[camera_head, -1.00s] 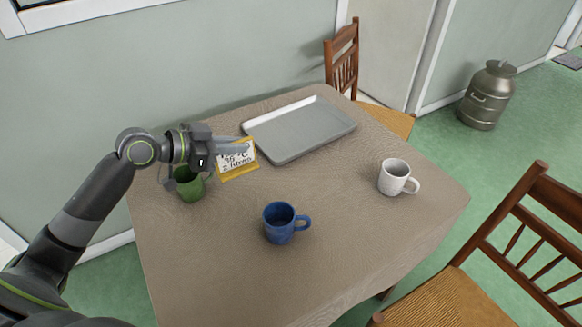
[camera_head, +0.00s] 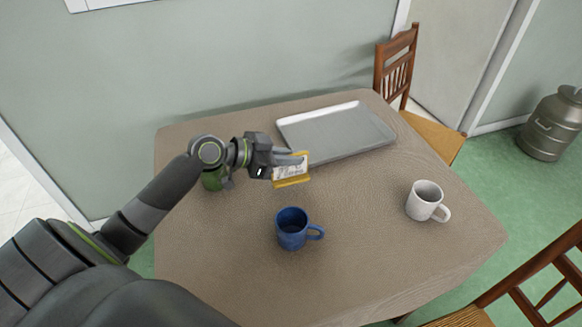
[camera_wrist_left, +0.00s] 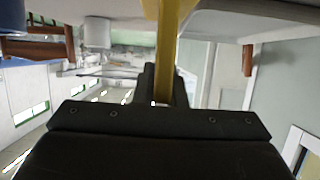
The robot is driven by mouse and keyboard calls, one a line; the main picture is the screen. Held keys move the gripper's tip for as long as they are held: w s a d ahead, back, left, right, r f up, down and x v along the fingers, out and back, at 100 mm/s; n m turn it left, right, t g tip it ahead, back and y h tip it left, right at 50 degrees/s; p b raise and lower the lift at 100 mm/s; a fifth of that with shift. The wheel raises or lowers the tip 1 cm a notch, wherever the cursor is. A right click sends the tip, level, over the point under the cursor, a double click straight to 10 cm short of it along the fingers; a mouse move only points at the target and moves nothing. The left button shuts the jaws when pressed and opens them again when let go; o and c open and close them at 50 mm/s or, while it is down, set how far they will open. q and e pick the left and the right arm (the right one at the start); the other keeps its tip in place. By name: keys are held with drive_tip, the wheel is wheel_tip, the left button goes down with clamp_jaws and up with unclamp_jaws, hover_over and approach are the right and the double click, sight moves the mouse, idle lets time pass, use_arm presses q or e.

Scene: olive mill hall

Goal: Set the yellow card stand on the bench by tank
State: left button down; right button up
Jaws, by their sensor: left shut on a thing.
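The yellow card stand (camera_head: 291,182) holds a white card with dark print, partly covered by a finger. My left gripper (camera_head: 292,160) is shut on it, over the table (camera_head: 220,250) beside the near left corner of the grey tray. I cannot tell whether the stand touches the table. In the left wrist view the stand (camera_wrist_left: 168,45) shows as a narrow yellow strip rising from between the fingers (camera_wrist_left: 160,85). The bench and the tank named in the task are not clearly identifiable. My right gripper is not in view.
The grey tray (camera_head: 335,133) lies empty at the back. A blue mug (camera_head: 291,228) stands in front of the stand, a white mug (camera_head: 424,200) to the right. A green mug (camera_head: 212,180) is partly behind my left arm. Wooden chairs (camera_head: 397,70) and a metal churn (camera_head: 552,125) stand beyond.

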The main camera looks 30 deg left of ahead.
sight(289, 176)
use_arm(q)
drive_tip(key=shift+f, duration=1.7)
drive_tip(key=shift+f, duration=0.15)
drive_tip(key=c, duration=1.5)
unclamp_jaws()
drive_tip(key=shift+r, duration=0.2)
drive_tip(key=v, duration=1.2)
drive_tip(key=shift+b, duration=0.3)
